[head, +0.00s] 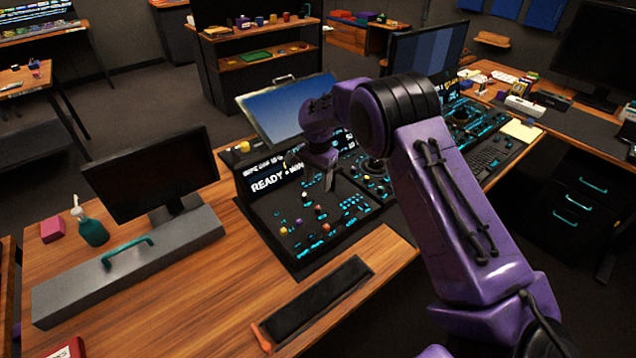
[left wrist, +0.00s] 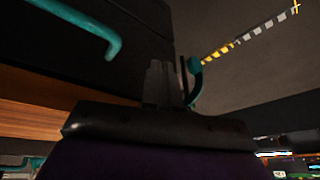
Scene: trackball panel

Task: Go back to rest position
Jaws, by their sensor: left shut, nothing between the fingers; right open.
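My right arm is purple and reaches in from the lower right in the head view. Its gripper (head: 331,178) hangs over the black control panel (head: 345,222), pointing down. The jaws are open, and I see nothing held in them. I cannot tell whether the fingertips touch the panel. A dark trackball (head: 374,165) sits just right of the gripper. My left gripper (left wrist: 165,84) shows only in the left wrist view, where its grey fingers are shut and empty. It is close to a dark surface with teal handles (left wrist: 112,45).
A grey box (head: 140,260) with a teal handle, a monitor (head: 155,175) and a green bottle (head: 92,230) stand on the wooden desk (head: 180,315). A black tray (head: 320,297) lies before the panel. A tilted screen (head: 280,108) stands behind it. Drawers (head: 575,198) are at right.

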